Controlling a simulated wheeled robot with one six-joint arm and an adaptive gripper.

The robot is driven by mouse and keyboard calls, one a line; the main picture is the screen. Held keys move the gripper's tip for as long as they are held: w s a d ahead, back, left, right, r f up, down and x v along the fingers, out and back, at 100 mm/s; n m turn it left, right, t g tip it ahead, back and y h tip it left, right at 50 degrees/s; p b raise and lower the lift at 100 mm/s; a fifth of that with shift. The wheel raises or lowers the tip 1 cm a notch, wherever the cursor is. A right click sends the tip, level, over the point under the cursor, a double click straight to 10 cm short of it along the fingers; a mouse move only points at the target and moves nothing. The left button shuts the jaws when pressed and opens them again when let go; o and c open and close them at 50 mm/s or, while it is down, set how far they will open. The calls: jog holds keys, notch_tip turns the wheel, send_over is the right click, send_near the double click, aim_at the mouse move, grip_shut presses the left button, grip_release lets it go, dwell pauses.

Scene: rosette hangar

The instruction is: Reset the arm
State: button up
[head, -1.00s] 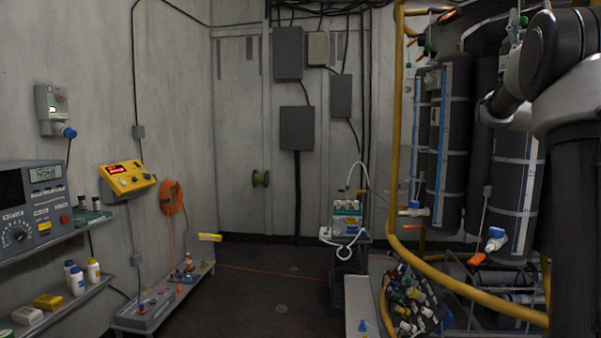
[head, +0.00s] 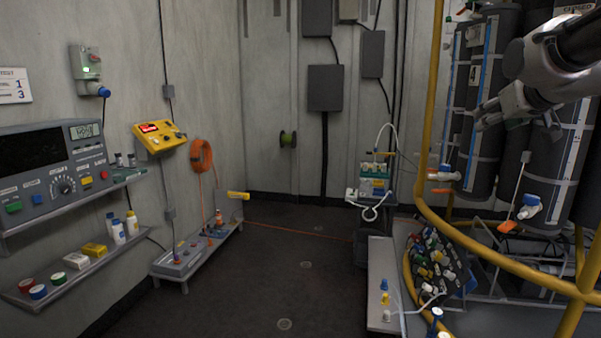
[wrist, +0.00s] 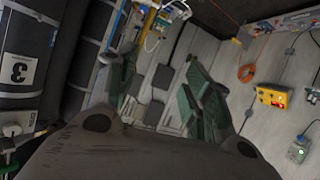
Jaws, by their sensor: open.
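My arm comes in from the upper right of the head view. My gripper (head: 482,118) hangs in front of the dark insulated cylinders (head: 488,95) and is partly dark against them. In the wrist view, my gripper (wrist: 160,98) has its two green-padded fingers spread wide apart, with nothing between them. Wall boxes and pale wall panels show beyond the fingers.
A yellow pipe frame (head: 428,120) stands right, close to my arm. Shelves with an instrument (head: 60,165) and bottles line the left wall. A low bench (head: 382,285) stands front right. The dark floor (head: 270,275) in the middle is clear.

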jog(key=s+a+f+g+y, duration=0.1)
jog(key=s+a+f+g, duration=0.2)
jog(key=s+f, duration=0.6)
jog(key=s+a+f+g+y, duration=0.1)
jog(key=s+a+f+g, duration=0.2)
jog(key=s+f, duration=0.6)
jog(key=s+g, duration=0.2)
jog(key=s, duration=0.2)
jog(key=shift+a+f+g, duration=0.2)
jog(key=shift+g, duration=0.2)
